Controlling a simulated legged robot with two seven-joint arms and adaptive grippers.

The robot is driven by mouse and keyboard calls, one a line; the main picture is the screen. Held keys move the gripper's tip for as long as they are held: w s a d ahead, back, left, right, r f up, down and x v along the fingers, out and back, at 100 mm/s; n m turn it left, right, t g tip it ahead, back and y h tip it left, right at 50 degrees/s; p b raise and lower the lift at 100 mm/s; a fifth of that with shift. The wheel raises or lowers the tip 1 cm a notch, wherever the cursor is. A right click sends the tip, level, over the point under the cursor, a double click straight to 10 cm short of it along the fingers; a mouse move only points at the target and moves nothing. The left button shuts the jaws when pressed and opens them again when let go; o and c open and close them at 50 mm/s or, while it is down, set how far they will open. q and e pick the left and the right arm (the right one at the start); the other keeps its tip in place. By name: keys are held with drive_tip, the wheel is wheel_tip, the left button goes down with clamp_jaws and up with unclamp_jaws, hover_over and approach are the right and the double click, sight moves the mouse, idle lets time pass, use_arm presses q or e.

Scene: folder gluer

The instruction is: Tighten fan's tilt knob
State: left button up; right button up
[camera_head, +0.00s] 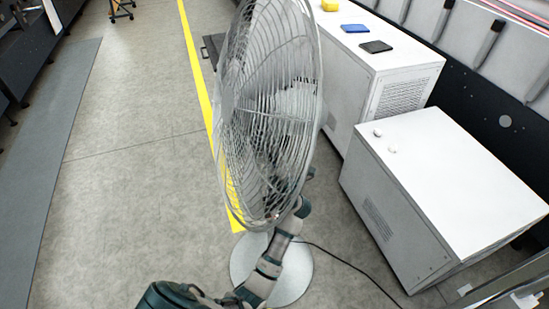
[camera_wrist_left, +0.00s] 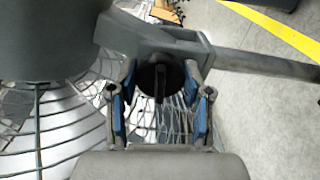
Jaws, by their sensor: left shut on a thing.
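The fan (camera_head: 268,110) stands in the middle of the head view, its round wire guard turned nearly edge-on, on a round pale base (camera_head: 290,272). My left arm reaches up to the fan's back, where my left gripper (camera_head: 302,192) is partly hidden by the guard. In the left wrist view, the black tilt knob (camera_wrist_left: 160,82), with a raised grip bar, sits on the grey bracket (camera_wrist_left: 150,35) below the motor housing. The blue-padded fingers of my left gripper (camera_wrist_left: 160,95) are shut around the knob, one on each side. My right gripper is not in view.
White cabinets (camera_head: 455,175) stand close on the right, one with blue and black items on top. A black cable (camera_head: 350,265) runs from the fan across the floor. Yellow tape (camera_head: 197,70) marks the floor. The floor left of the fan is clear.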

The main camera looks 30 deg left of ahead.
use_arm(q)
drive_tip(key=shift+d+f+m, duration=0.1)
drive_tip(key=shift+f+m, duration=0.05)
drive_tip(key=shift+m, duration=0.35)
drive_tip(key=o, duration=0.9)
drive_tip(key=shift+f, duration=0.1)
drive_tip(key=shift+o, duration=1.4)
drive_tip(key=shift+w, duration=0.2)
drive_tip(key=shift+d, duration=0.1)
drive_tip(key=v, duration=1.2)
